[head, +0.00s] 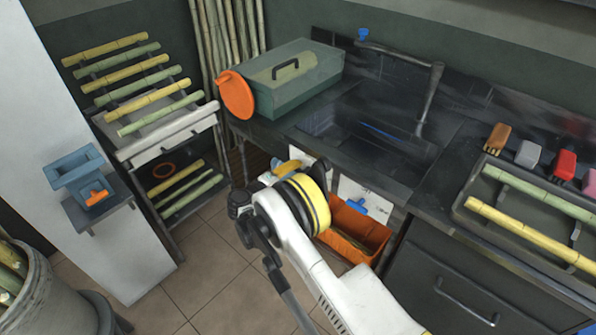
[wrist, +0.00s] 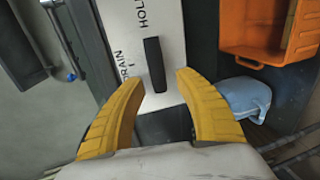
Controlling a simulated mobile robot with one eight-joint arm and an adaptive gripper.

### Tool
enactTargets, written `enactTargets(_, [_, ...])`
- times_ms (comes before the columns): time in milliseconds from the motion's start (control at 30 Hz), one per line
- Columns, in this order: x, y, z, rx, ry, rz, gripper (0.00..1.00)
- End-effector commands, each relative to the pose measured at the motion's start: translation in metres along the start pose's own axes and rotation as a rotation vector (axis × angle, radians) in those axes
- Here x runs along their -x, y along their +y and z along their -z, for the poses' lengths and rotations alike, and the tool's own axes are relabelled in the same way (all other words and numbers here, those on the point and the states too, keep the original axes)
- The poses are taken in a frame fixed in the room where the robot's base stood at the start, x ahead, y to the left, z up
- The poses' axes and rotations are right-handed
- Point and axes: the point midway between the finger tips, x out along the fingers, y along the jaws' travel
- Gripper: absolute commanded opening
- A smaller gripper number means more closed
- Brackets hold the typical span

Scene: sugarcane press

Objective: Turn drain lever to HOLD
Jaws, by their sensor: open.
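The drain lever (wrist: 154,62) is a black bar on a white panel (wrist: 175,25) in the wrist view. HOLD is printed at the panel's top and DRAIN lower, left of the lever. The lever runs nearly up and down in the picture; I cannot tell which label it is set to. My gripper (wrist: 159,82) is open, its yellow fingers on either side of the lever's lower end. I cannot tell whether they touch it. In the head view, the wrist hides the lever; a yellow finger (head: 287,166) shows below the counter.
An orange bin (head: 378,236) is right of my wrist, below the counter; it also shows in the wrist view (wrist: 245,42). A light blue object (wrist: 247,97) lies close to the right finger. The sink (head: 375,130) is above.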

Motion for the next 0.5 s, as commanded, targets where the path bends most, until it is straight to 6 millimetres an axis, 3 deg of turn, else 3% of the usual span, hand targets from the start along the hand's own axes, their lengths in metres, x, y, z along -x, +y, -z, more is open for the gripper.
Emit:
enactTargets(300, [0.070, 0.000, 0.001, 0.001, 0.003, 0.000, 0.40])
enactTargets(500, [0.100, 0.000, 0.000, 0.001, 0.000, 0.000, 0.40])
